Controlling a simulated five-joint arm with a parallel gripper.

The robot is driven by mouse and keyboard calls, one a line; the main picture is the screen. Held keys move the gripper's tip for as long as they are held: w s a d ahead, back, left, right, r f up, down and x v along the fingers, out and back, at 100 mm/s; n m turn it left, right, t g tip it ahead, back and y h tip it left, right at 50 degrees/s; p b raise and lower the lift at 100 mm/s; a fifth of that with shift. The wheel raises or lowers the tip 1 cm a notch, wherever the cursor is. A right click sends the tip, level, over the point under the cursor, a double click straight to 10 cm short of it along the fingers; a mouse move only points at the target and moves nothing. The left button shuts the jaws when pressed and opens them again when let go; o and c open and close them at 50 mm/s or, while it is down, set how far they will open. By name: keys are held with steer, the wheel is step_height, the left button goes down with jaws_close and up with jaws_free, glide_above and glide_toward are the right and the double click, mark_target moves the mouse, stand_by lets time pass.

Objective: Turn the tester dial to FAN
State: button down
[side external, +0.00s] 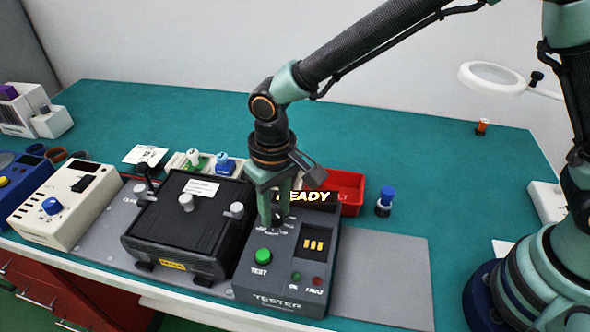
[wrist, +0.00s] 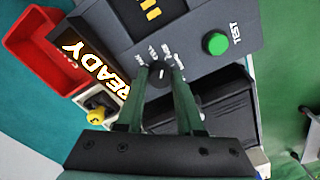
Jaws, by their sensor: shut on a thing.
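The tester (side external: 262,289) is a dark grey box at the front middle of the bench, and it also shows in the wrist view (wrist: 195,30). Its lit display (side external: 309,197) reads READY. The dark tester dial (wrist: 158,77) sits on the top panel, with small white labels around it that are too small to read surely. My gripper (side external: 272,224) points down at the dial, and its two green fingers are shut on it in the wrist view (wrist: 160,66). The fingers hide most of the dial in the side view, and I cannot tell which label it points to.
A red bin (side external: 345,188) and a blue-topped knob piece (side external: 386,200) lie behind. The bench's back right is mostly clear.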

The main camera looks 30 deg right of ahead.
steer(key=n, duration=0.3)
steer(key=shift+w+d+n, duration=0.1)
steer(key=shift+d+n, duration=0.05)
steer(key=shift+n, duration=0.15)
steer(key=n, duration=0.3)
steer(key=shift+n, duration=0.3)
steer(key=n, duration=0.6)
steer(key=shift+g, duration=0.3)
steer(key=shift+n, duration=0.4)
steer(key=c, duration=0.5)
jaws_free()
steer(key=shift+c, duration=0.2)
steer(key=shift+r, duration=0.1)
